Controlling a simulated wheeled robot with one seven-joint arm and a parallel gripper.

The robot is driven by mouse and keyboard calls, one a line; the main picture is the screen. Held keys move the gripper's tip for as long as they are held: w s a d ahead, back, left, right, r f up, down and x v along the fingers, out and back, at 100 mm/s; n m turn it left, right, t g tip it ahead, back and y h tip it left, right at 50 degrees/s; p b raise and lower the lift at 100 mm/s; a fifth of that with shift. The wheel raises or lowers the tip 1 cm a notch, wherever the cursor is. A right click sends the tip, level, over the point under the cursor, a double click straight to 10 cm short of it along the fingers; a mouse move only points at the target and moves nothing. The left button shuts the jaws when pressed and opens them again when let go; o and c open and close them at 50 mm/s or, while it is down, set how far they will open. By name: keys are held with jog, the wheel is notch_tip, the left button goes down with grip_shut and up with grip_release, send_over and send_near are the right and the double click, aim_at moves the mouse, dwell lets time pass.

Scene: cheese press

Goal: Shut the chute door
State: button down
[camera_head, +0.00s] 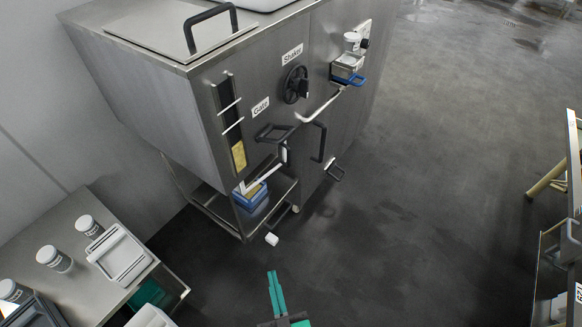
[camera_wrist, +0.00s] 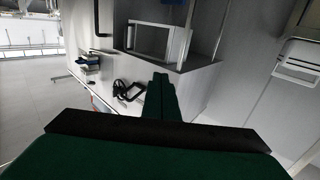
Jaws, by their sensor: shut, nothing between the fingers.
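The steel machine (camera_head: 160,100) stands at the upper left of the head view. Its front bears a "Gate" label (camera_head: 261,107) and a black loop handle (camera_head: 276,133). Below them a pale flap (camera_head: 265,173) slants outward above a blue-and-yellow box (camera_head: 251,195); I cannot tell for sure whether this is the chute door. My gripper (camera_head: 272,276) is green, shut and empty, low in the head view, in front of the machine and apart from it. Its fingers also show in the wrist view (camera_wrist: 162,92), with a black handle (camera_wrist: 133,91) beyond them.
A small white block (camera_head: 272,239) lies on the floor. A side table (camera_head: 75,215) with several jars stands at left, a shelf (camera_head: 560,250) at right.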

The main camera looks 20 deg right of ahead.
jog(key=w+d+f, duration=0.1)
jog(key=w+d, duration=0.2)
jog(key=w, duration=0.4)
jog(key=w+d+f, duration=0.1)
jog(key=w+d, duration=0.3)
jog(key=w, duration=0.3)
send_near(289, 160)
jog(key=w, duration=0.6)
jog(key=shift+w+d+h, duration=0.15)
jog(key=shift+w+h, duration=0.05)
jog(key=shift+h, duration=0.1)
